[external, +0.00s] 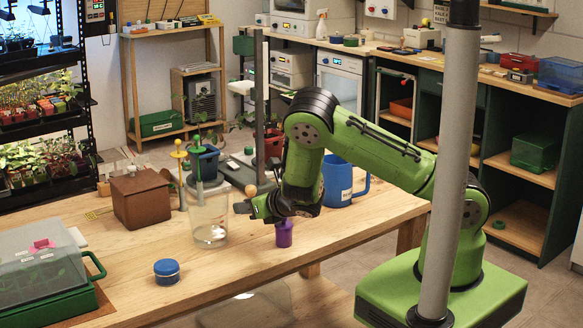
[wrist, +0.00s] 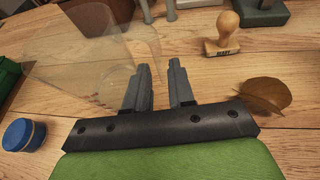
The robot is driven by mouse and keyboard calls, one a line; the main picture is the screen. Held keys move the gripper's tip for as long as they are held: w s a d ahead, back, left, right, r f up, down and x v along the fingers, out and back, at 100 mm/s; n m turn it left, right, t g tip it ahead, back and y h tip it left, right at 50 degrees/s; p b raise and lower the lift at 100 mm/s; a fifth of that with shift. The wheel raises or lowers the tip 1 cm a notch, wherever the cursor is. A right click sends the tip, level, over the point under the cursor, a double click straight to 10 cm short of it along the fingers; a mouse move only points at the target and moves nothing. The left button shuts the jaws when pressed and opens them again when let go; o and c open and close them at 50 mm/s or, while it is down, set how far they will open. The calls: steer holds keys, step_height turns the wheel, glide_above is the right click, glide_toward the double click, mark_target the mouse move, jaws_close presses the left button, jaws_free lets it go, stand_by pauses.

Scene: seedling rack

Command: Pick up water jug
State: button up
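Two vessels could be the water jug. A clear, see-through vessel (external: 208,218) stands upright on the wooden table in the external view. A blue jug with a handle and a pale label (external: 340,182) stands behind my arm, partly hidden by it; I cannot read the label. My gripper (external: 246,208) is just right of the clear vessel, low over the table.
A wooden-handled stamp (wrist: 222,42) stands ahead and right of the fingers. A blue-lidded jar (external: 167,271), a brown box (external: 140,202) and a green tray with clear cover (external: 45,270) are leftward. The front middle of the table (external: 225,275) is clear.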

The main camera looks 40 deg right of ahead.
mark_target(237, 218)
steer(key=x, duration=0.4)
steer(key=shift+w+f, duration=0.1)
jaws_close()
steer(key=shift+r+p, duration=1.95)
steer(key=shift+r, duration=3.1)
